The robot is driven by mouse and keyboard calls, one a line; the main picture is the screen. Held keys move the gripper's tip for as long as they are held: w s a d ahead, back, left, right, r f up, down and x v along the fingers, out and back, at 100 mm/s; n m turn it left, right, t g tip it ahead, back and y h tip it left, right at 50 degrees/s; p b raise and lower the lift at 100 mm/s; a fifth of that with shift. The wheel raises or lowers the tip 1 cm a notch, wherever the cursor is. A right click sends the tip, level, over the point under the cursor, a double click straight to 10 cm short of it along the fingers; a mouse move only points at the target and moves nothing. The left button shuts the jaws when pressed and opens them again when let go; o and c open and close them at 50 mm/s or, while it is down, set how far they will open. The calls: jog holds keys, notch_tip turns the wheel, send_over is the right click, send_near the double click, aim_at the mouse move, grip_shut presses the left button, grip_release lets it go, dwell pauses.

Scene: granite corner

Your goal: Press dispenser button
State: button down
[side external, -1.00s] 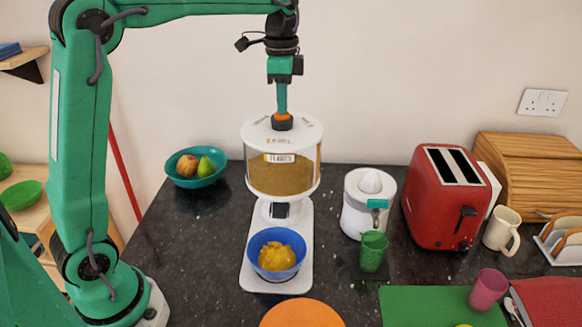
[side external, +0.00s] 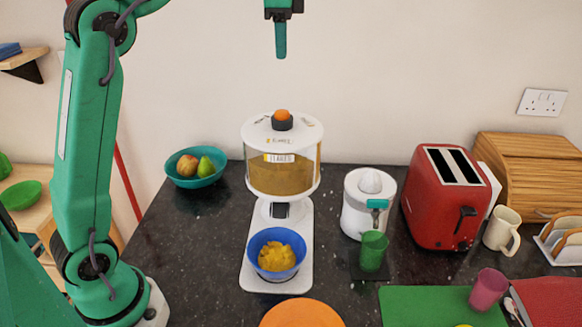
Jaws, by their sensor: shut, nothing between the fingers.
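The dispenser (side external: 283,175) is a clear drum of brown-yellow flakes with a white lid and a white stand, upright on the dark counter. Its orange button (side external: 282,115) sits in a black collar on top of the lid, fully in view. A blue bowl (side external: 277,233) on the dispenser's base, under the drum, holds a heap of yellow flakes (side external: 277,257). My gripper (side external: 281,55) is shut and empty, pointing down, well above the button and apart from it. Its upper part is cut off by the top edge.
A teal fruit bowl (side external: 195,181) stands left of the dispenser. To the right are a white juicer (side external: 356,216), a green cup (side external: 373,251), a red toaster (side external: 437,222) and a cream mug (side external: 502,230). An orange disc (side external: 302,315) lies in front. The space above the dispenser is clear.

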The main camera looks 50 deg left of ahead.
jog(key=shift+r, duration=0.45)
jog(key=shift+s, duration=0.15)
dwell(2.6)
jog(key=s+d+f+n+t, duration=0.2)
jog(key=s+f+n, duration=0.2)
jog(key=s+f, duration=0.5)
jog(key=s+d+f+n+t, duration=0.2)
jog(key=s+f+n, duration=0.3)
jog(key=s+f, duration=0.4)
jog(key=s+t, duration=0.1)
jog(key=s, duration=0.3)
jog(key=shift+s, duration=0.25)
jog(key=shift+w+r, duration=0.1)
jog(key=shift+r, duration=0.1)
